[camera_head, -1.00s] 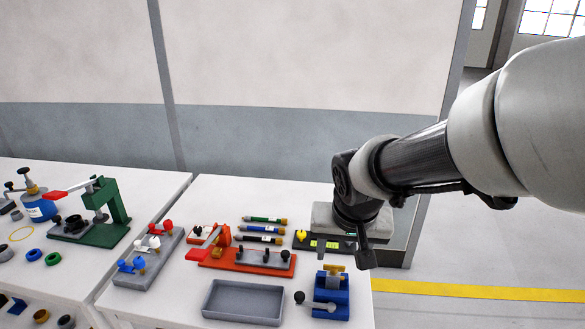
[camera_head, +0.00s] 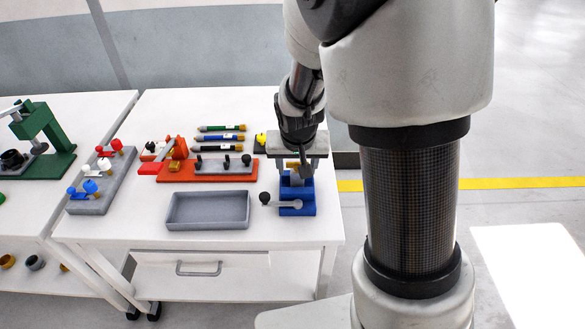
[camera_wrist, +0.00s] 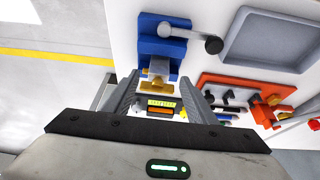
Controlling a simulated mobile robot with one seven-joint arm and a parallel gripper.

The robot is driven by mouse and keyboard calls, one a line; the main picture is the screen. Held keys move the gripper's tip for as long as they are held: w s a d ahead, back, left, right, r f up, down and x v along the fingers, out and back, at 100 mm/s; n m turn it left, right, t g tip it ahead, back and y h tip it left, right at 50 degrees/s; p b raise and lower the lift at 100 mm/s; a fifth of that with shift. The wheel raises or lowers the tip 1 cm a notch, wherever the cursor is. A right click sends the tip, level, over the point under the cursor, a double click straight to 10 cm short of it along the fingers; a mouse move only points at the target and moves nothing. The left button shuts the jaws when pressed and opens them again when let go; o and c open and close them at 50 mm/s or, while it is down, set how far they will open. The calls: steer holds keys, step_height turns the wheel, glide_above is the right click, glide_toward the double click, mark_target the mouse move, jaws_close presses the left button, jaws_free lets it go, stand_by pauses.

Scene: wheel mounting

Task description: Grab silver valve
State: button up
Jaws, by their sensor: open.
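A valve with a silver-grey body (camera_wrist: 158,68) and a brass-coloured part (camera_wrist: 155,85) sits at the blue vise (camera_wrist: 160,45). In the head view my gripper (camera_head: 299,168) points down over the blue vise (camera_head: 297,200), with its fingers on either side of the valve's top. In the wrist view my gripper (camera_wrist: 160,80) is open, and the valve lies between the two fingers with gaps showing. I cannot tell whether either finger touches it. My gripper partly hides the valve in the head view.
A grey tray (camera_head: 208,224) lies left of the vise. The vise's black-knobbed lever (camera_head: 265,198) sticks out to the left. A rack (camera_head: 97,205) with red, white and blue-handled valves stands further left.

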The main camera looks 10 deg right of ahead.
mark_target(297, 172)
steer(key=b+x, duration=0.1)
steer(key=x, duration=0.4)
steer(key=shift+w+d, duration=0.15)
steer(key=shift+w, duration=0.05)
steer(key=shift+r, duration=0.1)
steer(key=c, duration=1)
